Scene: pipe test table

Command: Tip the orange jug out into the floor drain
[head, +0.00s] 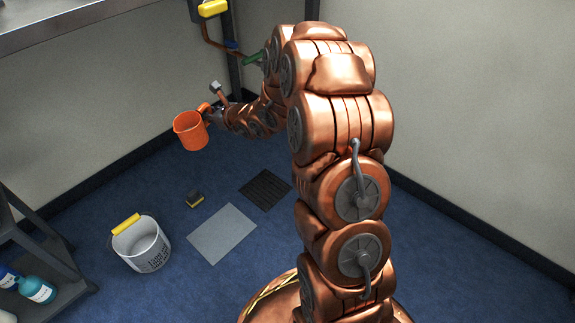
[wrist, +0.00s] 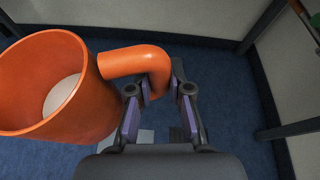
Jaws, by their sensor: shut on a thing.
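The orange jug (head: 190,132) hangs in the air in the head view, upright or nearly so. My gripper (head: 217,111) is at its right side, on the handle. In the wrist view my gripper (wrist: 160,95) is shut on the handle of the orange jug (wrist: 85,110), with the purple finger pads on either side of it. A pale surface shows inside the jug; I cannot tell if it is liquid or the bottom. The floor drain (head: 266,189) is a dark square grate in the blue floor, below and to the right of the jug.
A light grey square plate (head: 222,234) lies on the floor beside the drain. A small dark and yellow block (head: 194,200) lies near it. A white bucket (head: 150,252) with a yellow grip stands at the left. A shelf with bottles (head: 36,289) is at the lower left.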

